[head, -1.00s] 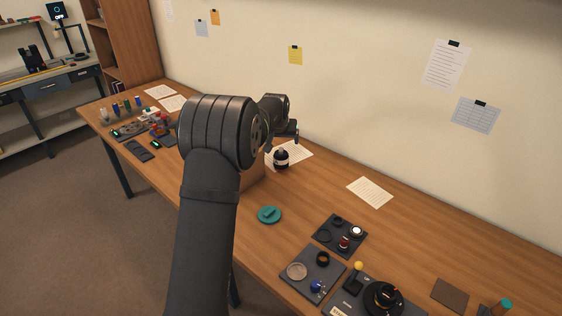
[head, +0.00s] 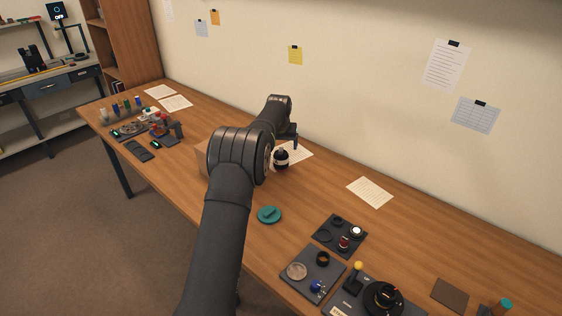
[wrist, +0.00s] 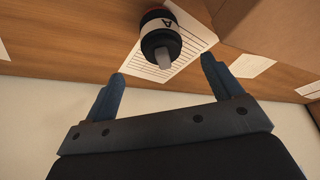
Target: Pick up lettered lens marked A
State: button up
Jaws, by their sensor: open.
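The lettered lens (head: 281,159) is a dark, rounded cylinder with a pale band, standing on a printed sheet on the bench. In the wrist view the lens (wrist: 160,38) shows the letter A on its white band and a grey stub at its near end. My gripper (wrist: 163,72) is open and empty, its two blue fingers apart. The lens appears beyond the fingertips, roughly centred between them and clear of both. In the head view my gripper (head: 295,142) is just behind and right of the lens, with one finger partly showing.
A brown box (wrist: 267,20) stands close beside the lens, mostly hidden by my arm in the head view. A teal disc (head: 269,215) lies nearer on the bench. Dark trays (head: 340,236) with small parts are at the right. Bare wood lies between disc and sheet.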

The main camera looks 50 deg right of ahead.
aim_at(281, 150)
jog(key=shift+w+x, duration=0.15)
jog(key=shift+x, duration=1.45)
jog(key=shift+w+x, duration=0.15)
jog(key=shift+x, duration=1.45)
jog(key=shift+d+r, duration=0.1)
jog(key=shift+c, duration=0.2)
jog(key=c, duration=1.4)
